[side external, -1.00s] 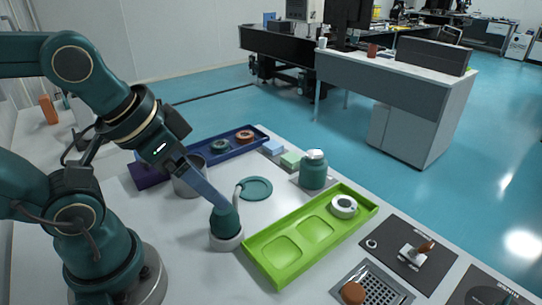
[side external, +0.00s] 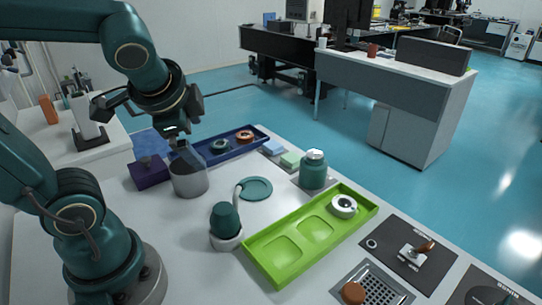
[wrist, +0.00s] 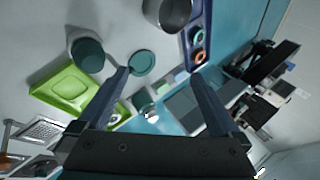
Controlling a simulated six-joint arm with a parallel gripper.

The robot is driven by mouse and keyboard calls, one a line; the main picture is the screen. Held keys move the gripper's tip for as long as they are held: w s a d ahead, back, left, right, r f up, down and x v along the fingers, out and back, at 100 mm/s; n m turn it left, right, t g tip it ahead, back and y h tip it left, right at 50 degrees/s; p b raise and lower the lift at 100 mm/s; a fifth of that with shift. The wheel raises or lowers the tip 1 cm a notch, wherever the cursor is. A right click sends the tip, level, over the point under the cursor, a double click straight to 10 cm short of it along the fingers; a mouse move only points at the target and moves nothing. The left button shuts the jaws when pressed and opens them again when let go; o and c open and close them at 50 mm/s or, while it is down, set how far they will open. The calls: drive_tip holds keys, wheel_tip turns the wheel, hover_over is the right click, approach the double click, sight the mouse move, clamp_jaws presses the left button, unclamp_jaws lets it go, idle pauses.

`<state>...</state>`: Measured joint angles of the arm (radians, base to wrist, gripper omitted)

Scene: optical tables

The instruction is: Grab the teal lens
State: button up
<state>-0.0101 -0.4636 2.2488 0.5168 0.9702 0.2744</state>
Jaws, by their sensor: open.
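A teal ring-shaped lens (side external: 220,146) lies in the blue tray (side external: 262,133), beside an orange-red ring (side external: 244,136) in the same tray. In the wrist view the teal lens (wrist: 199,36) shows in the blue tray (wrist: 186,48), with the orange ring (wrist: 199,57) below it. My gripper (side external: 179,140) is above the table, in front of the tray's left end in the side view and apart from the lens. In the wrist view my gripper (wrist: 160,73) has its two fingers wide apart with nothing between the tips.
A grey metal beaker (side external: 190,180) stands just below my gripper in the side view. A purple box (side external: 150,172) is to its left. A teal bottle (side external: 313,170), a teal disc (side external: 256,188), a teal-capped pot (side external: 225,220) and a green tray (side external: 289,253) stand nearer the front.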

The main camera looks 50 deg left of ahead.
sight(220, 144)
drive_tip(key=w+a+f+m+g+y, duration=0.25)
drive_tip(key=w+a+m+y, duration=0.55)
drive_tip(key=w+a, duration=0.45)
drive_tip(key=a+f+m, duration=0.1)
drive_tip(key=f+m, duration=0.1)
drive_tip(key=f, duration=0.2)
drive_tip(key=w+a+f+m, duration=0.1)
drive_tip(key=f+m, duration=0.1)
drive_tip(key=f, duration=0.2)
drive_tip(key=a+f+m, duration=0.2)
drive_tip(key=f+m, duration=0.1)
drive_tip(key=f, duration=0.2)
drive_tip(key=shift+w+t, duration=0.25)
drive_tip(key=shift+w, duration=0.15)
drive_tip(key=shift+a+f, duration=0.15)
drive_tip(key=shift+a, duration=0.1)
drive_tip(key=shift+x, duration=2.3)
drive_tip(key=c, duration=1.4)
drive_tip(key=shift+c, duration=0.2)
